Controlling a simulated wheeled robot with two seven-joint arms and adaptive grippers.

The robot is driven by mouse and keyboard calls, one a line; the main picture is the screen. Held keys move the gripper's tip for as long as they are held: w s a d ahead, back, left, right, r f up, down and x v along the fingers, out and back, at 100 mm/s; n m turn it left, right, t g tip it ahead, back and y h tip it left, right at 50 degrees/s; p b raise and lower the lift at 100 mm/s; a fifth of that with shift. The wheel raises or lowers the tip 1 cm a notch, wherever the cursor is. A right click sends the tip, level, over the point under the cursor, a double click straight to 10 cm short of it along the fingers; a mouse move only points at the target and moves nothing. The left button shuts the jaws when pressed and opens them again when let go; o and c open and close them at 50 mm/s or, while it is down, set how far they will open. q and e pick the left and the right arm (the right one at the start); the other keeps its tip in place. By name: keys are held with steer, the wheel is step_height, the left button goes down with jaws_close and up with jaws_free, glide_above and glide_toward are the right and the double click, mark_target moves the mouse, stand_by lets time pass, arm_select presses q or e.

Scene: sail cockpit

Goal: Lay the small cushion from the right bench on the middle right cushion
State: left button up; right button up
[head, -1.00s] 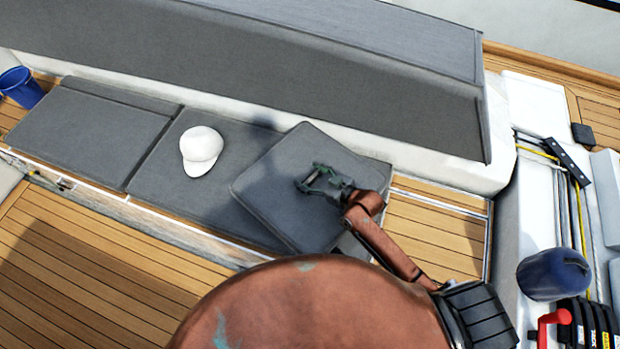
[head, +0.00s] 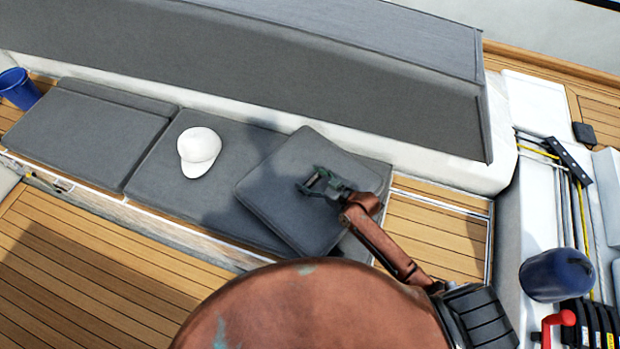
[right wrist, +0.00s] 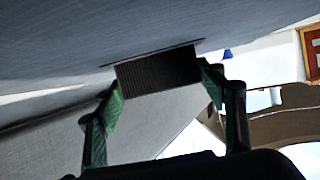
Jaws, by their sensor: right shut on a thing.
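The small grey square cushion (head: 290,205) is in my right gripper (head: 312,183), turned at an angle over the right end of the long grey bench cushion (head: 205,205). A shadow lies on the bench cushion to its left. I cannot tell whether the two touch. In the right wrist view my right gripper (right wrist: 160,92) is shut on a dark ribbed block (right wrist: 158,74) against the small cushion's grey face (right wrist: 120,30). The small cushion hides the bench cushion's right part. My left gripper is not in view.
A white cap (head: 199,151) lies on the bench cushion, left of the small cushion. Another grey cushion (head: 90,138) and a blue bucket (head: 18,88) are farther left. A tall grey backrest (head: 250,75) runs behind. Bare teak slats (head: 435,235) lie to the right.

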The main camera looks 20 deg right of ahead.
steer(key=o, duration=2.1)
steer(key=p+v, duration=0.1)
steer(key=v, duration=1.1)
